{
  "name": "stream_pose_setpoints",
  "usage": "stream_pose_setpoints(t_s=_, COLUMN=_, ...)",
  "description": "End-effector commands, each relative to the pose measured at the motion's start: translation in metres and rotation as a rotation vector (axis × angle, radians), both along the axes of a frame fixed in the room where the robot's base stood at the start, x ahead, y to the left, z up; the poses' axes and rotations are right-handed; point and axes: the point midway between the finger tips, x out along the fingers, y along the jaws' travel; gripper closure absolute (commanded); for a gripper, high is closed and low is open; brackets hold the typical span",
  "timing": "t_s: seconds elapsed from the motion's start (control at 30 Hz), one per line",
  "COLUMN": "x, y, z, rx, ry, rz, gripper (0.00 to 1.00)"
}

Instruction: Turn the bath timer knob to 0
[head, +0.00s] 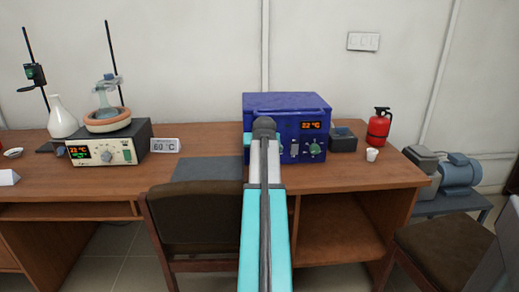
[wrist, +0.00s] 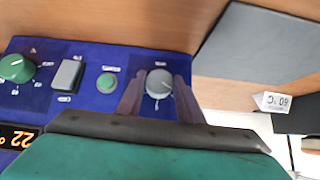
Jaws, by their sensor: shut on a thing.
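The blue bath (head: 300,103) stands on the wooden desk, its display reading about 22 °C. In the wrist view, which looks upside down, its blue panel (wrist: 95,62) holds a grey round knob (wrist: 158,80) with a pale pointer mark; its label is too blurred to read. My gripper (wrist: 158,94) has one finger on each side of this grey knob and is shut on it. A green knob (wrist: 16,68), a grey rocker switch (wrist: 67,73) and a green button (wrist: 107,82) sit farther left. In the head view my arm hides the gripper and the grey knob.
A 60 °C card (head: 164,145) and a dark mat (head: 206,168) lie left of the bath. A red extinguisher (head: 379,127), a white cup (head: 372,154) and a dark box (head: 343,140) stand to its right. A chair (head: 195,225) stands before the desk.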

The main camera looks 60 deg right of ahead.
Motion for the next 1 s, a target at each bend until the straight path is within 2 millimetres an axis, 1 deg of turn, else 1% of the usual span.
stream_pose_setpoints(t_s=0.03, x=0.0034, y=0.0029, z=0.0031, rx=-0.017, ry=0.024, rz=0.004, gripper=0.89)
stream_pose_setpoints(t_s=0.23, x=0.0054, y=0.0041, z=0.0029, rx=-0.102, ry=0.141, rz=0.006, gripper=0.89)
stream_pose_setpoints(t_s=1.0, x=0.0121, y=0.0077, z=-0.0053, rx=-0.434, ry=0.603, rz=0.007, gripper=0.89)
